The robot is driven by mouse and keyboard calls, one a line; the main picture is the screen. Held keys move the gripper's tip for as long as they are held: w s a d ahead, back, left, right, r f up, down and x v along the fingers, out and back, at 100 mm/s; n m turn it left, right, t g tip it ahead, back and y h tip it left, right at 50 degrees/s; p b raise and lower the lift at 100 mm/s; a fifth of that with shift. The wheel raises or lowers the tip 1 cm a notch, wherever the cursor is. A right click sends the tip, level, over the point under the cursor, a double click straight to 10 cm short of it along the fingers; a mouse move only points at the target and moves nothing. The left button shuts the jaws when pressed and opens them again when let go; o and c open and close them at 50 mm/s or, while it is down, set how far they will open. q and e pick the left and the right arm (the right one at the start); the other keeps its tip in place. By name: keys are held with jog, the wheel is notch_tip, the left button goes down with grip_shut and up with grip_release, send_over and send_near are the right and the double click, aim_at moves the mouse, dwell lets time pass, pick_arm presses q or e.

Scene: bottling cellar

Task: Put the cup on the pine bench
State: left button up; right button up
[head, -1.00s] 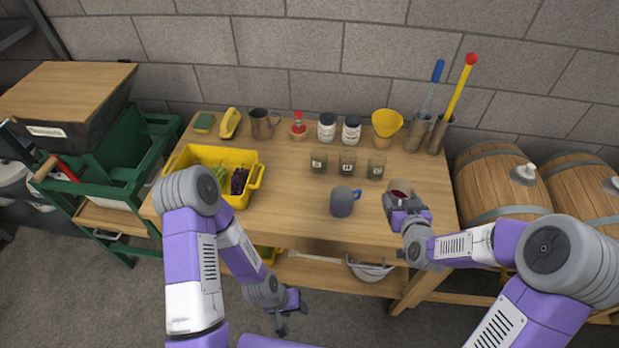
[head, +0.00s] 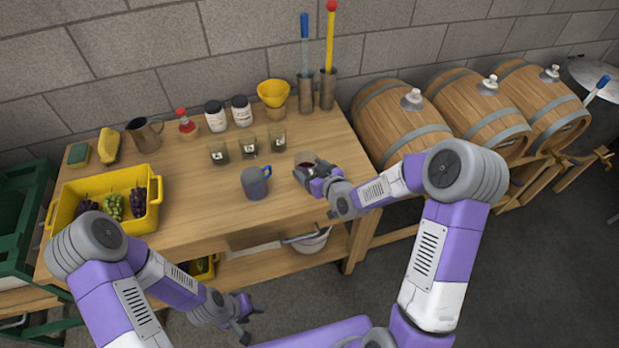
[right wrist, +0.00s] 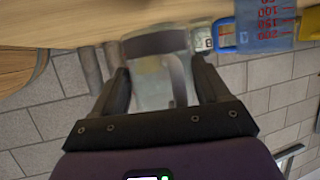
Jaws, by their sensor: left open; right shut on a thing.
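The cup (head: 304,158), a small clear vessel with something dark red in it, is in my right gripper (head: 309,170) over the right part of the pine bench (head: 200,205). In the right wrist view the cup (right wrist: 158,82) sits between the two fingers, see-through with a greyish band. The gripper hides part of it in the head view, and I cannot tell whether its base touches the bench top. My left gripper (head: 246,322) is open and empty, low in front of the bench.
A blue-handled measuring jug (head: 255,183) stands just left of the cup. Labelled glasses (head: 248,146), a yellow funnel (head: 272,92) and white jars (head: 216,116) stand behind. A yellow crate (head: 95,195) of grapes is left.

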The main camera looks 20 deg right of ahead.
notch_tip(320, 180, down, 3)
jog(key=shift+f+b, duration=0.2)
jog(key=shift+b, duration=0.1)
jog(key=shift+f, duration=0.1)
jog(key=o, duration=1.1)
